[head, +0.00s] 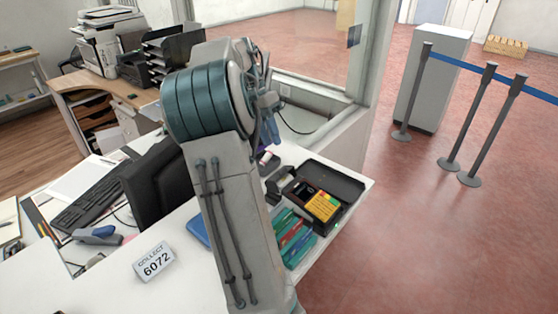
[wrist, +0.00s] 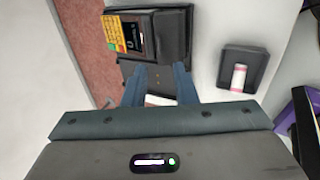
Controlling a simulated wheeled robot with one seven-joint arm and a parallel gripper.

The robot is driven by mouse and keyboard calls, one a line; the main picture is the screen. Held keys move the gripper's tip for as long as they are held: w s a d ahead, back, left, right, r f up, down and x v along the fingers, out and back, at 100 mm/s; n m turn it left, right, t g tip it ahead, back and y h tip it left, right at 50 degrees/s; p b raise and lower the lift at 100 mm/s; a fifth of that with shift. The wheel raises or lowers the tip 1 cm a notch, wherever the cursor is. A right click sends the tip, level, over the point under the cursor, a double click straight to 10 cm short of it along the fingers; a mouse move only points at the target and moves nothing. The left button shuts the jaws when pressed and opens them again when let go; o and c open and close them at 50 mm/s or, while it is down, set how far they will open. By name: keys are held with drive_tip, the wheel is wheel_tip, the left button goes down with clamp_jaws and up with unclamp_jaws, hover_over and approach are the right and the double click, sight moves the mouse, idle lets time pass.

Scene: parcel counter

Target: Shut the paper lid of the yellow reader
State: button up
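The yellow reader (head: 322,206) lies in a black tray-like holder (head: 347,186) near the counter's right edge. Its yellow face with coloured keys also shows in the wrist view (wrist: 122,32), beside a dark part with a small screen. I cannot tell for sure which dark part is the paper lid. My gripper (wrist: 158,75) is open, its two blue fingers apart, just below the reader's dark end in the wrist view. Nothing is clearly held between them. In the head view my arm hides most of the gripper.
A small black tray with a pale roll (wrist: 239,78) stands right of the fingers. Red, green and teal items (head: 294,238) lie beside the reader. A collect sign (head: 154,262), keyboard (head: 88,205) and monitor (head: 158,183) are at left. Red floor lies beyond the counter edge.

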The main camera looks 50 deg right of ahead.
sight(280, 176)
drive_tip(key=x, duration=0.7)
drive_tip(key=shift+s+f, duration=0.2)
drive_tip(key=shift+f, duration=0.15)
clamp_jaws()
